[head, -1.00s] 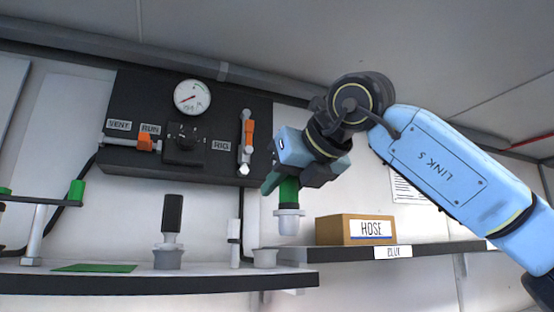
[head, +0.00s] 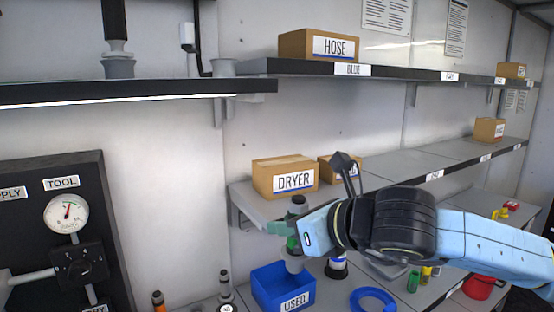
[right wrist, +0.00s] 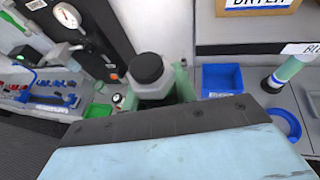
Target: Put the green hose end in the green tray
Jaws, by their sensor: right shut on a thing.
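My right gripper (head: 288,232) is shut on the green hose end (head: 294,264), a grey fitting with a green band. It is held about upright in front of the shelf and appears over the blue USED tray in the head view. In the right wrist view the hose end's grey hexagonal top with a black cap (right wrist: 148,72) sits between the green fingers. A small green tray (right wrist: 97,110) shows left of it on the bench, partly hidden by my gripper. The green tray is not seen in the head view. My left gripper is not in view.
A blue tray (head: 262,296) marked USED stands below the gripper, with a blue ring (head: 372,300) to its right. A DRYER box (head: 285,176) sits on the shelf just behind. A gauge panel (head: 70,235) stands at left, and several small fittings line the bench.

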